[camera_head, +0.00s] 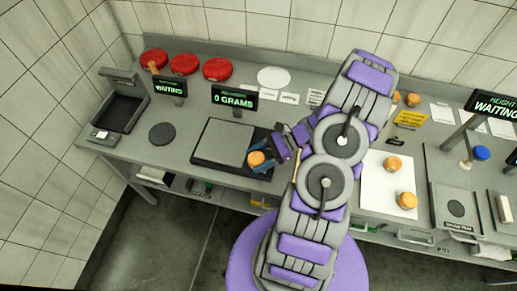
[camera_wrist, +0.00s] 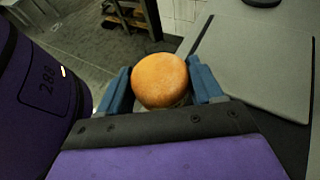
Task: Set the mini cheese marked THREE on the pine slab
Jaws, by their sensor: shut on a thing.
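My gripper (camera_head: 268,160) is shut on an orange mini cheese (camera_head: 256,159), above the near right corner of the grey scale plate (camera_head: 222,142). In the wrist view the cheese (camera_wrist: 160,80) sits between the blue fingers; no mark shows on its visible face. Two more mini cheeses, one (camera_head: 394,164) behind the other (camera_head: 407,200), sit on a white sheet (camera_head: 376,196) right of my arm. Others, one of them (camera_head: 413,100), stand farther back, partly behind my arm. I cannot read any number on them. I cannot make out the pine slab in either view.
Several red wheels (camera_head: 217,69) stand along the back left. The scale display (camera_head: 235,98) reads 0 GRAMS. A black tray (camera_head: 120,108) and a dark disc (camera_head: 162,134) are at left. A height gauge (camera_head: 494,104) and a blue-topped stamp (camera_head: 481,153) are at right.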

